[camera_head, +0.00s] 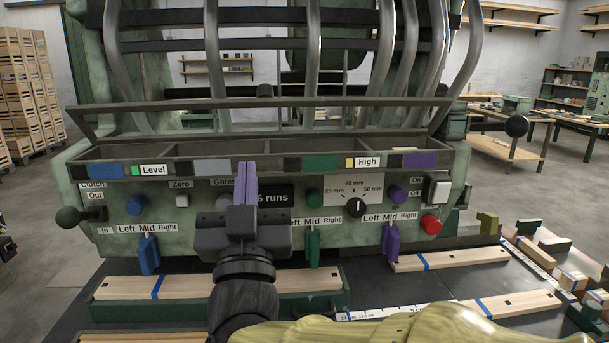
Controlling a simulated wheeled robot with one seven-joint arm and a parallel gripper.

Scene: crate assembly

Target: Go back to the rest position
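My gripper (246,168) is in the middle of the view, pointing up and away in front of the machine's control panel (335,222). Its two purple fingers stand side by side with hardly any gap, and I see nothing held between them. They cover part of the dark "runs" display (276,196). The dark wrist and arm below hide part of the panel's lower edge. I cannot tell the exact distance between gripper and panel.
Blue (148,254), green (313,246) and purple (391,240) levers project from the panel. An open compartmented trough (270,167) runs above it. Wooden slats (450,258) with blue bands lie below and to the right. Stacked crates (30,90) stand at left.

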